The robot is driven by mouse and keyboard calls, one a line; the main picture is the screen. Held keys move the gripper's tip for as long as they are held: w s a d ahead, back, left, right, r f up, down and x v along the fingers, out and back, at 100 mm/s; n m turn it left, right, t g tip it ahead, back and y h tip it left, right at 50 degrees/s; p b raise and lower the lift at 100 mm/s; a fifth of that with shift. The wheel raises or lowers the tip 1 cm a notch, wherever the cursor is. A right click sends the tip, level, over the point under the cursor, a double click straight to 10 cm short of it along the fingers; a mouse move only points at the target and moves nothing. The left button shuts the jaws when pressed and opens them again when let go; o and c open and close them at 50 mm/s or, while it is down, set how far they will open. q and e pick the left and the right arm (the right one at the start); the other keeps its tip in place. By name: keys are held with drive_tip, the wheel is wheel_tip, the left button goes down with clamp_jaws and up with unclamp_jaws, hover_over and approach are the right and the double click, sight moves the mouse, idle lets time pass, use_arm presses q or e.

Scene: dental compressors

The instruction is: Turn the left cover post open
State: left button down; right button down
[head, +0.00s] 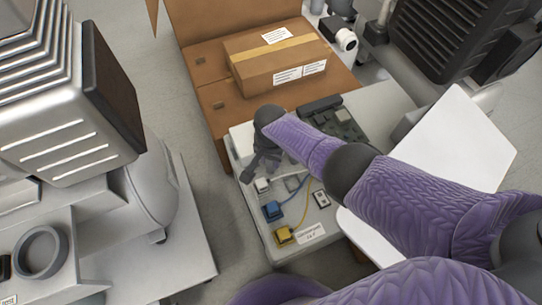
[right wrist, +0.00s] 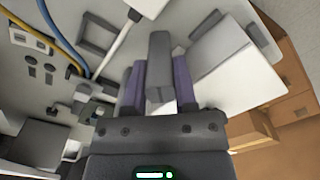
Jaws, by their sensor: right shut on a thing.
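My right gripper (head: 256,165) reaches in from the right over the left side of an open control panel (head: 262,222). In the right wrist view, its two fingers (right wrist: 160,85) are closed on the sides of a dark grey upright block, the left cover post (right wrist: 160,58). In the head view the hand hides the post, so its turn angle cannot be told there. My left gripper is not in view.
The panel holds a blue block (head: 272,211), a yellow block (head: 284,236) and loose wires. A white cover plate (head: 462,140) stands at the right. A cardboard box (head: 278,62) lies behind. A compressor (head: 62,90) stands at the left.

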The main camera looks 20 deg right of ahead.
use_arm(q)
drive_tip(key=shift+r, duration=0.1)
use_arm(e)
drive_tip(key=shift+m, duration=0.8)
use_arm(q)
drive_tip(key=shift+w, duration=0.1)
use_arm(e)
drive_tip(key=shift+c, duration=2)
unclamp_jaws()
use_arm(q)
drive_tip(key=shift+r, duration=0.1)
use_arm(e)
wheel_tip(320, 180, up, 10)
drive_tip(key=p, duration=0.8)
drive_tip(key=shift+r, duration=0.2)
drive_tip(key=shift+f, duration=0.3)
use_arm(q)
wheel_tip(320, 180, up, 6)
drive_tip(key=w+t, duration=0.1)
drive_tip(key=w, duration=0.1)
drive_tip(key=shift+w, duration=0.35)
